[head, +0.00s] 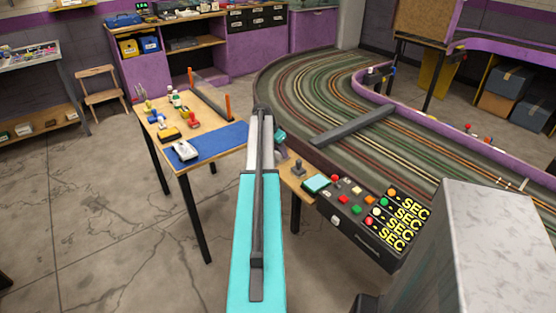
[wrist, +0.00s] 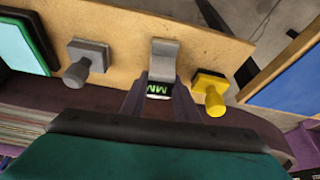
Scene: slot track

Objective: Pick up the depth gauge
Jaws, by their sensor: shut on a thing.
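The depth gauge (wrist: 164,58) shows in the wrist view as a grey piece with a small dark display bearing green letters. My gripper (wrist: 158,98) is shut on it, with one dark finger on each side of the display. The gauge is over the wooden bench top; I cannot tell whether it still touches the wood. In the head view my own arm hides the gauge and the fingers.
A grey-knobbed block (wrist: 86,62) stands left of the gauge and a yellow-knobbed block (wrist: 210,92) close to its right. A teal pad (wrist: 22,45) lies farther left. A blue mat (head: 222,138) and a control box with coloured buttons (head: 362,225) flank the arm.

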